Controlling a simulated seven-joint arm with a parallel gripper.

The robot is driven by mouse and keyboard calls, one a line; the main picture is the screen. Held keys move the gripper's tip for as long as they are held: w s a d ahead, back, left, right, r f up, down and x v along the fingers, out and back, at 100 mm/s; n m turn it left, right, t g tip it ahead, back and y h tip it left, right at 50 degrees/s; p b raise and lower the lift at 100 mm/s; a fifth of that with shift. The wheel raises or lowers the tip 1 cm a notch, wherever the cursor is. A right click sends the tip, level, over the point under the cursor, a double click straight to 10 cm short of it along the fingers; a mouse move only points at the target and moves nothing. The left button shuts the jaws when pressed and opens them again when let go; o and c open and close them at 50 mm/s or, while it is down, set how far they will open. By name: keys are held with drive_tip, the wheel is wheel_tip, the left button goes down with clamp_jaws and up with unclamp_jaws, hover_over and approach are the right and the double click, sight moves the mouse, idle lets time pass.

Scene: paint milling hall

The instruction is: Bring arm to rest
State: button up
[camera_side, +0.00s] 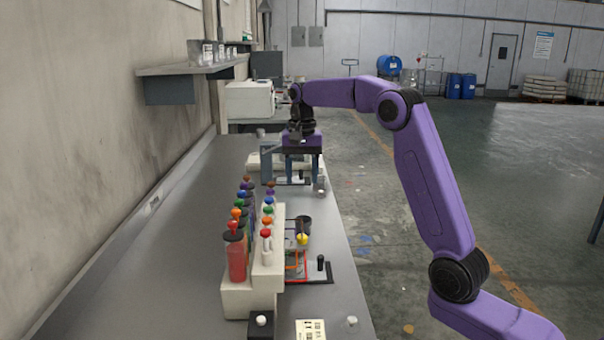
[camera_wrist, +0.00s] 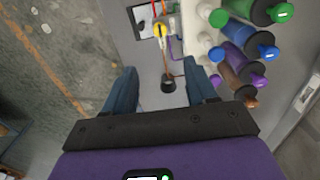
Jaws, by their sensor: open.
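My purple arm reaches over the far part of the grey bench (camera_side: 180,240), with my gripper (camera_side: 294,172) pointing down. Its two blue-grey fingers stand apart, and nothing is held between them. In the wrist view my gripper (camera_wrist: 163,88) is also open, its fingers at either side of a small black-based object (camera_wrist: 168,86) on the bench below. I cannot tell the height of the fingertips above the bench.
A white rack (camera_side: 268,262) of bottles with coloured caps runs along the bench. A wall shelf (camera_side: 190,69) holds jars at left. The floor at right is open.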

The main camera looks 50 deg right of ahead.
idle(0.3)
drive_tip(key=s+a+f+n, duration=0.3)
drive_tip(key=s+a+n, duration=0.8)
drive_tip(key=s+a, duration=0.45)
drive_tip(key=s+f+n, duration=0.2)
drive_tip(key=s+n, duration=0.1)
drive_tip(key=s, duration=0.4)
drive_tip(key=s+d+f+n, duration=0.1)
drive_tip(key=s+n, duration=0.3)
drive_tip(key=s, duration=0.4)
drive_tip(key=s+d+f+n, duration=0.1)
drive_tip(key=s+f+n, duration=0.2)
drive_tip(key=s, duration=0.5)
drive_tip(key=shift+s+f+n, duration=0.25)
drive_tip(key=shift+n, duration=0.15)
